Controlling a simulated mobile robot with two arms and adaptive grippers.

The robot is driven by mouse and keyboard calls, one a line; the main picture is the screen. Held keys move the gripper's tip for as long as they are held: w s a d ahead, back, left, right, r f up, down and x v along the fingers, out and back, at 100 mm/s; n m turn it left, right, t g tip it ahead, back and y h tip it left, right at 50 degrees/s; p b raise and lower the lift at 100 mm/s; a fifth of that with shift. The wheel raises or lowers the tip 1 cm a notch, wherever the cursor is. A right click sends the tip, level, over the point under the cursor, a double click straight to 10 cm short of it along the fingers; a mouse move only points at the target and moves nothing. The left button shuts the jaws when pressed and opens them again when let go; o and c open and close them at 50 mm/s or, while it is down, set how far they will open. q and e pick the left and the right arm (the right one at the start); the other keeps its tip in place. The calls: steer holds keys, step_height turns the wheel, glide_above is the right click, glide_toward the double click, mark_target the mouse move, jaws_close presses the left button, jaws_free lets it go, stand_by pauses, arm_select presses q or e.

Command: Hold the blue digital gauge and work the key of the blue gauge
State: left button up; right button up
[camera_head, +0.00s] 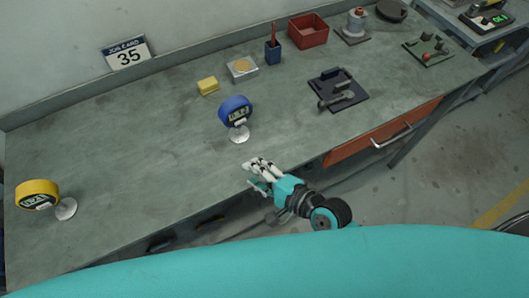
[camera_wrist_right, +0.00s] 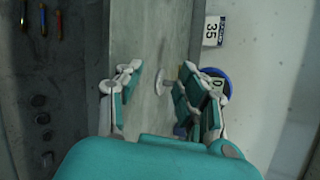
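The blue digital gauge (camera_head: 235,110) stands upright on a white round-footed stand on the bench, its display facing me. In the right wrist view the blue gauge (camera_wrist_right: 229,82) is partly hidden behind one finger, and the stand's foot shows between the fingers. Its key is too small to make out. My right gripper (camera_head: 256,174) is at the bench's front edge, nearer to me and a little right of the gauge, apart from it. In the right wrist view the gripper (camera_wrist_right: 161,88) has its fingers spread with nothing between them. My left gripper is not in view.
A yellow gauge (camera_head: 38,194) stands at the far left. Behind the blue gauge are a yellow block (camera_head: 208,86), a square tray (camera_head: 242,68) and a blue pen cup (camera_head: 273,52). A dark fixture (camera_head: 338,90) lies to the right. The bench between the gauges is clear.

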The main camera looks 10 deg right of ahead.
steer(key=m+t, duration=0.1)
steer(key=m, duration=0.1)
steer(key=w+r+m+t, duration=0.1)
steer(key=m, duration=0.2)
steer(key=r+m+t, duration=0.1)
steer(key=m, duration=0.2)
steer(key=shift+w+a+r, duration=0.2)
steer(key=shift+w+r, duration=0.05)
steer(key=shift+w, duration=0.1)
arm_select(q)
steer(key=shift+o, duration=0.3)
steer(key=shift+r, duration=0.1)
arm_select(e)
steer(key=d+m+t, duration=0.1)
steer(key=m, duration=0.2)
steer(key=w+m+t+h, duration=0.1)
steer(key=m, duration=0.2)
steer(key=d+m, duration=0.1)
steer(key=m, duration=0.2)
steer(key=shift+w+d+r+m+t, duration=0.2)
steer(key=shift+w+d+m+t, duration=0.1)
steer(key=shift+d+t, duration=0.1)
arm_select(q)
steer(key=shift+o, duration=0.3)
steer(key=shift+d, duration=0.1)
arm_select(e)
steer(key=shift+d+m+h, duration=0.2)
steer(key=shift+m+h, duration=0.2)
steer(key=shift+m, duration=0.3)
